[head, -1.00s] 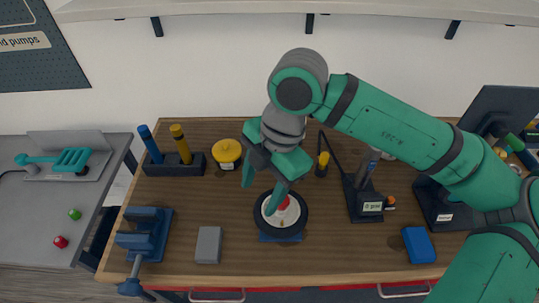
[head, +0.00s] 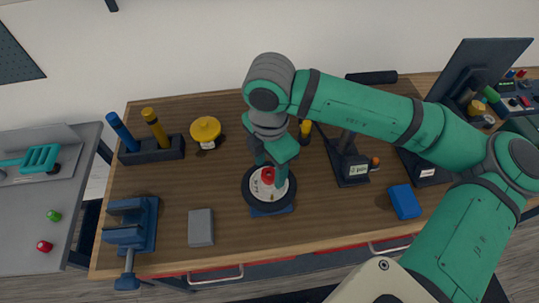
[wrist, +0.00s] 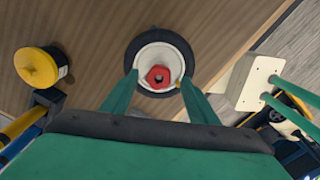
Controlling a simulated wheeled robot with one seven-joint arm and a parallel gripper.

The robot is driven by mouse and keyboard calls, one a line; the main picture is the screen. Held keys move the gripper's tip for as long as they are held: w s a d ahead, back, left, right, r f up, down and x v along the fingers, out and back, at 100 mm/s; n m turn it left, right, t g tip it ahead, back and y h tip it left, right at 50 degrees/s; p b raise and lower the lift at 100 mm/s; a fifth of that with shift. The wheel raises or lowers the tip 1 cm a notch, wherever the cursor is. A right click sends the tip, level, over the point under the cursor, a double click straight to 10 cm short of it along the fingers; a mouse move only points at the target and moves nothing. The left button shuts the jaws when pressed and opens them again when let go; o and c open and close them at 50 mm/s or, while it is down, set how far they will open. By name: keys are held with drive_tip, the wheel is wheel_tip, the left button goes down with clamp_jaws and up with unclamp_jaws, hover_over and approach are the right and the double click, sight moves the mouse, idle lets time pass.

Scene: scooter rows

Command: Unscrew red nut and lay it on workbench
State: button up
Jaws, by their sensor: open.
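The red nut (head: 267,174) sits at the centre of a small black-tyred wheel with a white hub (head: 259,188), which rests on a blue stand (head: 272,211) on the wooden workbench (head: 330,226). My gripper (head: 271,170) is open above the wheel, pointing down. In the wrist view the red nut (wrist: 158,77) shows between the tips of my open gripper (wrist: 159,80), over the white hub (wrist: 145,60). The fingers look apart from the nut on both sides. I cannot tell the exact height gap.
A blue vise (head: 130,225), a grey block (head: 200,228) and a yellow-lidded pot (head: 205,129) stand left of the wheel. A tester with a display (head: 350,168) and a blue box (head: 404,201) stand right. Bare wood lies between the grey block and the wheel.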

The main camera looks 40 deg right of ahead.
drive_tip(key=shift+f, duration=0.95)
drive_tip(key=shift+w, duration=0.1)
drive_tip(key=c, duration=1.1)
drive_tip(key=n, duration=0.5)
drive_tip(key=shift+n, duration=0.3)
drive_tip(key=n, duration=0.5)
drive_tip(key=shift+n, duration=0.3)
drive_tip(key=n, duration=1)
drive_tip(key=shift+n, duration=0.3)
